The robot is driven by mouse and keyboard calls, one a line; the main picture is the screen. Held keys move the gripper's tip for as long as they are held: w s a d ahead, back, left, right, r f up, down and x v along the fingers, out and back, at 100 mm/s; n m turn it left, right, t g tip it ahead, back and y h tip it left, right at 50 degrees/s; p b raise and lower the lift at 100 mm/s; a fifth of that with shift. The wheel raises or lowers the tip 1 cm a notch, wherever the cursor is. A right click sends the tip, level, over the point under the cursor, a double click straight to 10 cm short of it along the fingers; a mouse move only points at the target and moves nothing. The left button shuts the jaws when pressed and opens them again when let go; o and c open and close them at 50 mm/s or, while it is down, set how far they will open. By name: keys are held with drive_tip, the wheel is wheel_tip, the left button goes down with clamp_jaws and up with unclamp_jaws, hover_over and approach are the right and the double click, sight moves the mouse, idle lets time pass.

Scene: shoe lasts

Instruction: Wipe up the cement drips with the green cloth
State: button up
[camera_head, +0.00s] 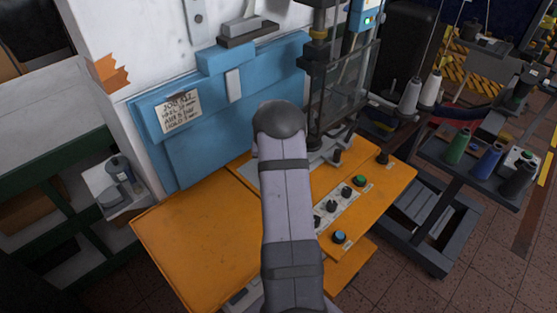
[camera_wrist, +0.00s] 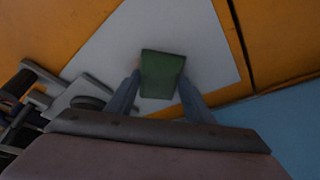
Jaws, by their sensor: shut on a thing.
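The green cloth (camera_wrist: 162,70) shows in the wrist view as a small dark green block. It sits between the two fingers of my gripper (camera_wrist: 160,82), which is shut on it. The cloth is over a pale grey plate (camera_wrist: 98,57) on the orange table (camera_wrist: 55,28). I cannot tell whether the cloth touches the plate. No cement drips can be made out in either view. In the head view my own arm covers the gripper and the cloth.
The orange table (camera_head: 190,232) stands against a blue panel (camera_head: 205,125). A column machine (camera_head: 318,80) rises at its back right. A row of buttons (camera_head: 332,206) lies right of my arm. A trolley with thread spools (camera_head: 457,147) stands further right. The table's left side is clear.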

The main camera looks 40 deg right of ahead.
drive_tip(key=a, duration=0.3)
drive_tip(key=shift+a+f+b, duration=0.1)
drive_tip(key=shift+a+b, duration=0.1)
drive_tip(key=shift+b, duration=0.2)
drive_tip(key=shift+a, duration=0.35)
drive_tip(key=shift+d+r+p, duration=0.15)
drive_tip(key=shift+r+p, duration=2.35)
drive_tip(key=shift+r, duration=1.75)
drive_tip(key=w+a+r+n+t+y, duration=0.1)
drive_tip(key=a+r+n, duration=0.1)
drive_tip(key=a, duration=0.8)
drive_tip(key=w+a+r+n+y, duration=0.1)
drive_tip(key=a+r+n, duration=0.2)
drive_tip(key=a, duration=0.7)
drive_tip(key=s+a+r+n+y, duration=0.1)
drive_tip(key=s+a+n, duration=0.3)
drive_tip(key=a, duration=0.9)
drive_tip(key=shift+s+a+r, duration=0.35)
drive_tip(key=shift+s+r, duration=0.1)
drive_tip(key=shift+s, duration=0.7)
